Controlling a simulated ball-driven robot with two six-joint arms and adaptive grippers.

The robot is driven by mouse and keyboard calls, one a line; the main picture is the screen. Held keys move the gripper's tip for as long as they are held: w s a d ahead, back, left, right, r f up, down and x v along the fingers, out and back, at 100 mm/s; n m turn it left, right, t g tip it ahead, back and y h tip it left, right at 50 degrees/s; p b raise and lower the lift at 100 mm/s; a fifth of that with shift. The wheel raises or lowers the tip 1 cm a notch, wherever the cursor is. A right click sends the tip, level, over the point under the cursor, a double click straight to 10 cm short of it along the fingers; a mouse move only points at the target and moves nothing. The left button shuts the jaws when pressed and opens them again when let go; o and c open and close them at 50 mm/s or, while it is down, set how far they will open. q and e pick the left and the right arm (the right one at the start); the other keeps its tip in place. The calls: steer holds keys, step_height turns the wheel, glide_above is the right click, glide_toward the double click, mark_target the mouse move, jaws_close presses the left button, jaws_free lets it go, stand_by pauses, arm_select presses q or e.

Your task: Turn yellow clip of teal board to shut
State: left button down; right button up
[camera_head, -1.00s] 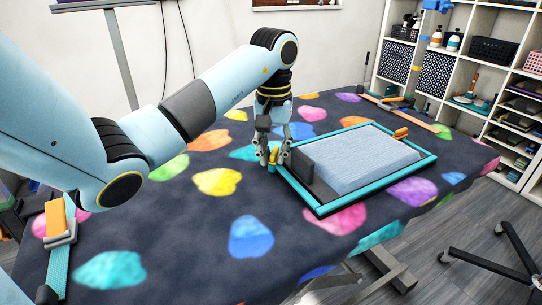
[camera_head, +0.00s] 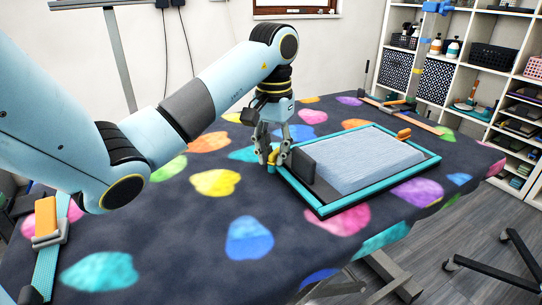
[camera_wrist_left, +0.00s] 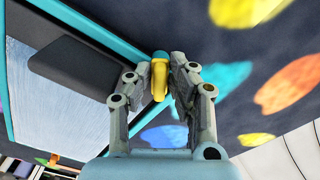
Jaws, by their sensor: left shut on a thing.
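The teal board (camera_head: 378,198) lies on the patterned table, with a pale blue pad (camera_head: 365,160) and a dark grey block (camera_head: 303,165) inside its frame. The yellow clip (camera_head: 273,156) is at the board's left corner, partly hidden by my fingers. In the left wrist view the yellow clip (camera_wrist_left: 159,78) stands between my fingertips beside the teal edge (camera_wrist_left: 110,35). My left gripper (camera_head: 279,158) points down and is shut on the clip. My right gripper is not in view.
An orange clip (camera_head: 403,134) sits at the board's far edge. Another teal strap with an orange block (camera_head: 46,218) lies at the table's left. Shelves (camera_head: 475,70) stand behind at the right. The table front (camera_head: 190,240) is clear.

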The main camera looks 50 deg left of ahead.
mark_target(273, 153)
arm_select(q)
steer(key=m, duration=0.2)
steer(key=shift+m, duration=0.4)
steer(key=c, duration=1.2)
jaws_free()
steer(key=shift+c, duration=0.2)
step_height(273, 153, up, 8)
steer(key=p, duration=0.7)
steer(key=shift+p, duration=0.35)
steer(key=shift+o, duration=0.3)
steer(key=o, duration=0.5)
